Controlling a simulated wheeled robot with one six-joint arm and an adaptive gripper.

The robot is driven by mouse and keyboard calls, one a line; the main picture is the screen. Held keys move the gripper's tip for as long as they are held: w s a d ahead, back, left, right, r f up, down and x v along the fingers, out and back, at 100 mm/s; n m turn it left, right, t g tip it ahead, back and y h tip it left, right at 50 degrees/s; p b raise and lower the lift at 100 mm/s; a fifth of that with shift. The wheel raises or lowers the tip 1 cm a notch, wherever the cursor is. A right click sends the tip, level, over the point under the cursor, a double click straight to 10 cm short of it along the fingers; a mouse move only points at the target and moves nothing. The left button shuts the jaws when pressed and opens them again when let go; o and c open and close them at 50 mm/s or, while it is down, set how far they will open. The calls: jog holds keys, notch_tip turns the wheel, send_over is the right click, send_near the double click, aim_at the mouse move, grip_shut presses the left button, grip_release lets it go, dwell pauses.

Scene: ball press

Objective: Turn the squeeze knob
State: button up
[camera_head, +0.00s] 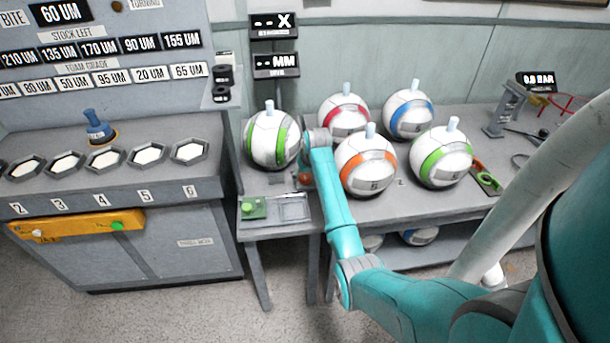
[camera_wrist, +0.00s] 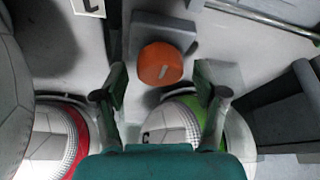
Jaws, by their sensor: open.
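The orange-red knob (camera_wrist: 161,64), round with a pale mark on its face, sits on a grey block (camera_wrist: 165,30) in the wrist view. I take it to be the squeeze knob. My gripper (camera_wrist: 161,84) is open, with one finger on each side of the picture and the knob between and just beyond the fingertips. I see no finger touching it. In the head view, a small reddish knob (camera_head: 304,178) shows on the small table beside my arm's end. The fingers are mostly hidden there.
A ball with green stripes (camera_head: 273,140) stands left of my arm. Balls with red (camera_head: 343,118), orange (camera_head: 366,165), blue (camera_head: 409,115) and green (camera_head: 441,158) bands stand close on the right. A green button box (camera_head: 253,207) sits at the table's front.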

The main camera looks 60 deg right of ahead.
jog(key=c, duration=1.1)
jog(key=shift+c, duration=0.2)
jog(key=m+g+h, duration=0.1)
jog(key=m, duration=0.2)
jog(key=shift+a+m, duration=0.1)
jog(key=shift+m, duration=0.2)
jog(key=m+g, duration=0.1)
jog(key=m, duration=0.2)
jog(key=shift+w+m+h, duration=0.15)
jog(key=shift+m+h, duration=0.15)
jog(key=m+g, duration=0.1)
jog(key=m, duration=0.2)
jog(key=m+g, duration=0.1)
jog(key=m, duration=0.2)
jog(key=shift+g, duration=0.4)
jog(key=shift+m, duration=0.4)
